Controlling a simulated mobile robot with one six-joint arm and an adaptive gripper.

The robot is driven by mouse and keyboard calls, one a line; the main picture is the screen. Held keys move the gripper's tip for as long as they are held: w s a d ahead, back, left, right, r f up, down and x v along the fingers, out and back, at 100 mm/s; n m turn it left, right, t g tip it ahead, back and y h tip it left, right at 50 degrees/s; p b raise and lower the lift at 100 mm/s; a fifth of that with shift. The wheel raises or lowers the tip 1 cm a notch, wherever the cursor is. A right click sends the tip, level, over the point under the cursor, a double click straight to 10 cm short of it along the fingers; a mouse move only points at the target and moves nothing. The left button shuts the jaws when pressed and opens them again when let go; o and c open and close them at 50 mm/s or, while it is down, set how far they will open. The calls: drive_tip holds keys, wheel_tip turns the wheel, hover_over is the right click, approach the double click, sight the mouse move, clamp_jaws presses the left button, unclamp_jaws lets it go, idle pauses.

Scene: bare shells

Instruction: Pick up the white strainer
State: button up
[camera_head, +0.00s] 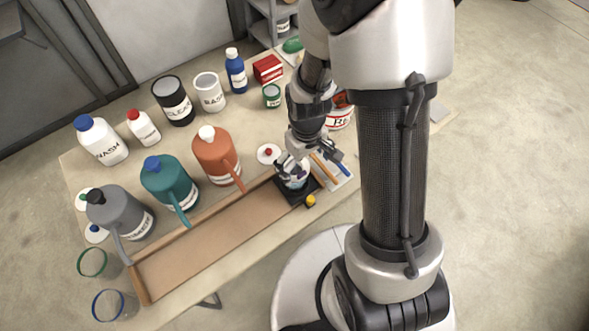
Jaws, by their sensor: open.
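My gripper (291,168) points down at the right end of the table, its fingers open. A white, round piece (296,182), likely the white strainer, shows under and between the fingers, on or just above a small black stand (297,198). The fingers hide most of it, so I cannot tell its full shape or whether they touch it. A yellow knob (310,200) sits at the front corner of the stand.
A brown tray (205,248) runs along the front edge. Large grey (122,211), teal (168,184) and orange (216,156) jugs stand behind it. Bottles and cans fill the back. A red-knobbed white lid (268,153) and handled tools (325,171) lie close to my gripper.

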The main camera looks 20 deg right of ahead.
sight(302, 173)
drive_tip(key=f+b, duration=0.1)
drive_tip(key=f, duration=0.2)
drive_tip(key=f+b, duration=0.1)
drive_tip(key=f, duration=0.1)
drive_tip(key=shift+w+a+f, duration=0.2)
drive_tip(key=shift+f, duration=0.2)
drive_tip(key=shift+c, duration=0.5)
drive_tip(key=c, duration=0.9)
drive_tip(key=shift+r, duration=0.1)
drive_tip(key=shift+c, duration=0.2)
drive_tip(key=shift+r, duration=0.1)
